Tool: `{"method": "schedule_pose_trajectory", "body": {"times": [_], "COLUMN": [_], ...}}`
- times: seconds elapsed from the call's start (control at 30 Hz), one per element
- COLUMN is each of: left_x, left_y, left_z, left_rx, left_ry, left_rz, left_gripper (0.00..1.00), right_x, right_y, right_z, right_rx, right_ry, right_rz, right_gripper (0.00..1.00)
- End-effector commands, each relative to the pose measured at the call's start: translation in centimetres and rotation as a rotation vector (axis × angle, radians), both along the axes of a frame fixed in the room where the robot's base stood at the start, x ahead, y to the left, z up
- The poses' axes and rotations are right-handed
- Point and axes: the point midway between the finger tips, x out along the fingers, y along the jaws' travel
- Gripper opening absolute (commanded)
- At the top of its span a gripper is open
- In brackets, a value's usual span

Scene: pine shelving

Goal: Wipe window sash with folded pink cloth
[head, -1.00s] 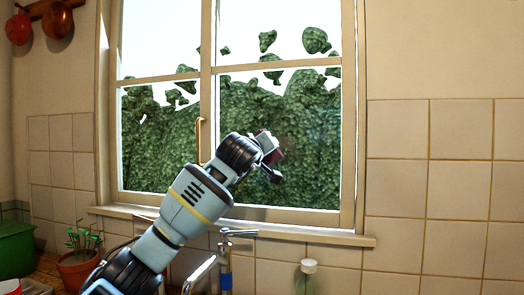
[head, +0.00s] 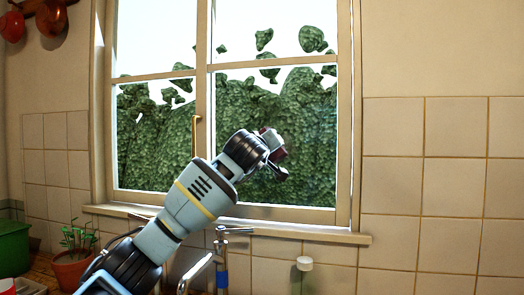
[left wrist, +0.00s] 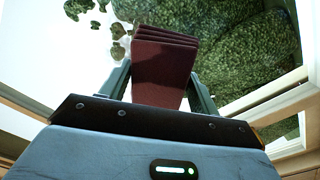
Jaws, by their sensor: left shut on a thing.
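The window has a pale wooden sash (head: 280,213) around its right-hand panes, with green foliage behind the glass. My left gripper (head: 278,158) is in front of the lower right pane, above the bottom rail. It is shut on the folded pink cloth (left wrist: 165,70), which looks dark maroon and stands up in several layers between the fingers in the left wrist view. In the head view the cloth is mostly hidden by the gripper. I cannot tell whether it touches the glass. My right gripper is not in view.
The window sill (head: 300,231) runs below the sash. A tap (head: 222,245) stands under it, close to my left arm. A potted plant (head: 72,268) and a green container (head: 13,245) are at lower left. Tiled wall (head: 455,155) fills the right.

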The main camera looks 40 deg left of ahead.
Motion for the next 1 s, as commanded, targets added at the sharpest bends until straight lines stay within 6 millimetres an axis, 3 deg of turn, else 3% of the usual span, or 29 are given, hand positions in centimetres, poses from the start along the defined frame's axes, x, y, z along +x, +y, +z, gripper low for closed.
{"method": "schedule_pose_trajectory", "body": {"times": [1.0], "left_x": [2.6], "left_y": [-4.3], "left_z": [0.0], "left_rx": [0.000], "left_ry": [0.000], "left_rz": [0.000], "left_gripper": [0.43], "right_x": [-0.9], "right_y": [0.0], "right_z": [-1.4], "right_rx": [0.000], "right_ry": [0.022], "right_rz": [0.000], "right_gripper": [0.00]}}
